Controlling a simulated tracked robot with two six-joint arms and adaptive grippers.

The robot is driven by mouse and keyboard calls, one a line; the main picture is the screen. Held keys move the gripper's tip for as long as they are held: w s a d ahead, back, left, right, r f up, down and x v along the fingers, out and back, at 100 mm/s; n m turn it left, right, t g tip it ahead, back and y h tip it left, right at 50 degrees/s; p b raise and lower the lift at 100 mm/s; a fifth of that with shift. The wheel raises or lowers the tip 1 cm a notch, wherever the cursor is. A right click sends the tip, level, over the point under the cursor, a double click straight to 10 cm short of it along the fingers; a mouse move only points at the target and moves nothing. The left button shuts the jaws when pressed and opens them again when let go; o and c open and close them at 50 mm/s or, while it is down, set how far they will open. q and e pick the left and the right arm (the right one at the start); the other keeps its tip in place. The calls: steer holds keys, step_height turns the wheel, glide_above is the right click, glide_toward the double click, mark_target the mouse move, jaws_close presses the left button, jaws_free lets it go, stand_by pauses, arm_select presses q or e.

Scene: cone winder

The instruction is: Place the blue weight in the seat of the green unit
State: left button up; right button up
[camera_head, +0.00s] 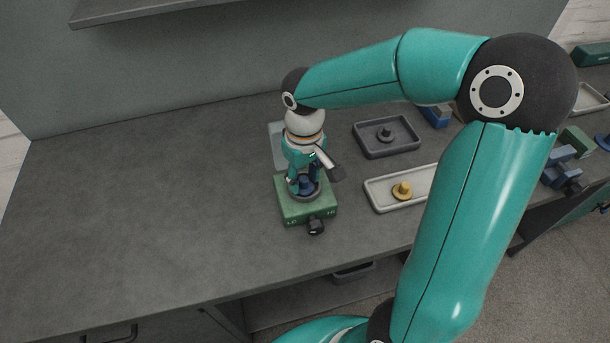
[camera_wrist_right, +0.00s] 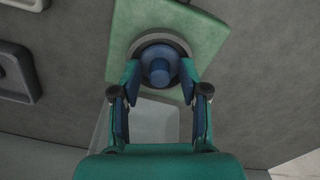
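The green unit (camera_head: 306,209) stands on the bench, with a dark knob (camera_head: 316,227) on its front and a grey ring-shaped seat on top. The blue weight (camera_head: 306,184) is at the seat; in the right wrist view the blue weight (camera_wrist_right: 159,66) lies inside the grey ring (camera_wrist_right: 160,38), its small knob upward. My right gripper (camera_head: 303,182) is directly above the unit, pointing down. In the right wrist view its fingers (camera_wrist_right: 160,78) are spread on both sides of the weight, clear of its knob. My left gripper is out of view.
A pale tray with a yellow weight (camera_head: 402,190) and a dark tray with a grey weight (camera_head: 385,134) stand to the right. A light, clear-looking plate (camera_head: 276,146) lies behind the unit. Blue blocks (camera_head: 563,168) are at far right. The bench's left side is clear.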

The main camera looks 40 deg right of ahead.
mark_target(304, 179)
step_height(304, 179, up, 12)
steer(key=shift+p, duration=0.35)
stand_by(0.4)
stand_by(0.4)
